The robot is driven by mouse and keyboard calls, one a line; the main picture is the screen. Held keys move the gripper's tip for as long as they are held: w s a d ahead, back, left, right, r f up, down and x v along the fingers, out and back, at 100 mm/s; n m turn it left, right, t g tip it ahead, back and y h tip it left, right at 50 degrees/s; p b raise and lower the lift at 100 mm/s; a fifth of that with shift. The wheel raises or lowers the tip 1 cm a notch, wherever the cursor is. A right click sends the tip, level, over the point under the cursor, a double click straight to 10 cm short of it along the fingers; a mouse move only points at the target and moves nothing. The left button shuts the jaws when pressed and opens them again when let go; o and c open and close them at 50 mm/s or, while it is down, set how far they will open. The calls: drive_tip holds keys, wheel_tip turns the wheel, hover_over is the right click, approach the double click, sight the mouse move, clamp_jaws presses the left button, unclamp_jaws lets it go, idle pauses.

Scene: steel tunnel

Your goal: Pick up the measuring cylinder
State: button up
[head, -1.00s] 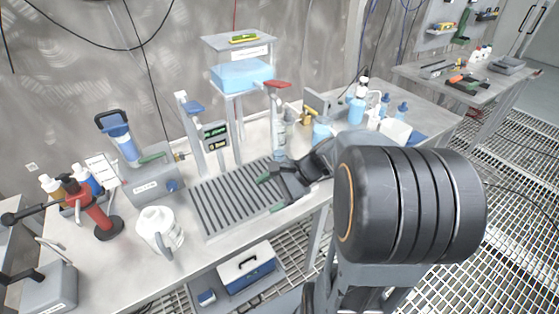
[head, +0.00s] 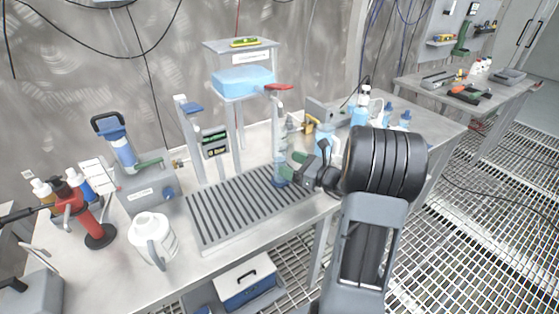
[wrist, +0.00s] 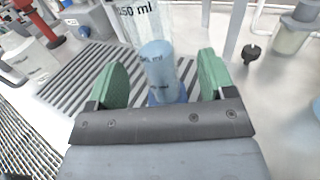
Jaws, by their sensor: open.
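The measuring cylinder (wrist: 158,62) is a clear upright tube with printed markings, blue liquid in its lower part and a blue base. It stands at the right back of the slatted drain grate, under the tap with the red lever, and also shows in the head view (head: 280,156). My gripper (wrist: 158,82) is open, with its green-padded fingers on either side of the cylinder's lower part. Gaps show between the pads and the cylinder in the wrist view. In the head view my gripper (head: 289,172) is low at the cylinder, partly covering its base.
A raised blue tank (head: 243,80) stands behind the slatted grate (head: 235,210). A white jug (head: 152,240) stands at front left, near a grey device (head: 148,185) with a blue tube. Several bottles (head: 360,108) crowd the bench to the right. The grate's middle is clear.

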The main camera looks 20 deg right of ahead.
sight(276, 150)
drive_tip(key=shift+f+x, duration=0.1)
drive_tip(key=shift+x, duration=1.35)
drive_tip(key=shift+f+x, duration=0.15)
drive_tip(key=shift+x, duration=1.3)
drive_tip(key=shift+s+a, duration=0.15)
drive_tip(key=shift+s, duration=0.05)
drive_tip(key=shift+c, duration=0.3)
drive_tip(key=c, duration=1)
drive_tip(key=shift+r, duration=0.1)
drive_tip(key=shift+r, duration=0.6)
wheel_tip(276, 150, up, 3)
drive_tip(key=shift+f+p, duration=0.2)
drive_tip(key=shift+p, duration=0.1)
drive_tip(key=v, duration=1.8)
drive_tip(key=shift+f, duration=0.3)
